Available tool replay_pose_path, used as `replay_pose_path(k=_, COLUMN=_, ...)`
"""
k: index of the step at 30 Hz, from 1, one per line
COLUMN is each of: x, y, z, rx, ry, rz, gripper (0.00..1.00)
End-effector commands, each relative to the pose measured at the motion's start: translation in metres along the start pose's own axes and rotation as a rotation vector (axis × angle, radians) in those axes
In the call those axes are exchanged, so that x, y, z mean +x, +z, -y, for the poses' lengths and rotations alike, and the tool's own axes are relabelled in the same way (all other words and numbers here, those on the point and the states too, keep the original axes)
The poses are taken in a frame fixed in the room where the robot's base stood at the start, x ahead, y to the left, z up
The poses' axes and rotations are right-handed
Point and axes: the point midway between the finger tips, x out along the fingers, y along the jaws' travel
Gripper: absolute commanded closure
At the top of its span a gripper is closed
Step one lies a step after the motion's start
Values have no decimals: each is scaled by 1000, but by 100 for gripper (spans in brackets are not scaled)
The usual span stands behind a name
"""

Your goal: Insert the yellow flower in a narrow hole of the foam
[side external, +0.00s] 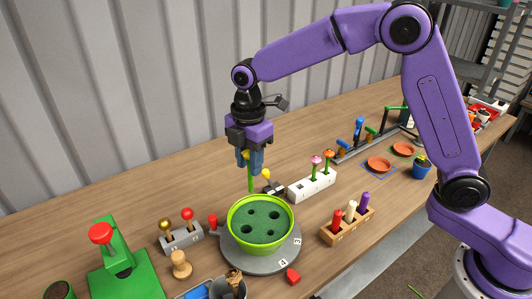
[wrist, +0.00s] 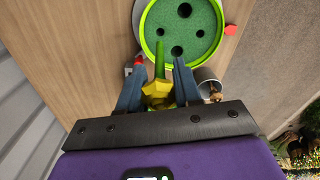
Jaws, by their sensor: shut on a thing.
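My gripper (side external: 250,170) is shut on the yellow flower (side external: 244,155), which also shows between the fingers in the wrist view (wrist: 157,89). Its green stem (side external: 250,181) points down, with the lower end above or just behind the far rim of the pot in the side view. The round green foam (side external: 261,223) sits in a lime-green pot (side external: 232,228). The foam has several dark holes of differing width; in the wrist view (wrist: 183,31) two look narrower than the others. The stem is outside the holes.
The pot stands on a grey numbered turntable (side external: 263,262). A white block (side external: 312,186) with pink and orange flowers is behind right. A wooden peg rack (side external: 347,226) is right. A grey switch box (side external: 181,238) and green press (side external: 122,268) are left. A grey cup (side external: 227,288) stands in front.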

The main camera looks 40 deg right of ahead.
Motion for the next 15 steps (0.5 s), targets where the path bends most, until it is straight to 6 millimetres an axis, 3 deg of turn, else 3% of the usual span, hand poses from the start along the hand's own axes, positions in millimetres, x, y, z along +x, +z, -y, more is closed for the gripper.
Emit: replay_pose_path(k=15, x=3, y=-3, z=0, rx=-5, ry=-2, rz=0, gripper=95)
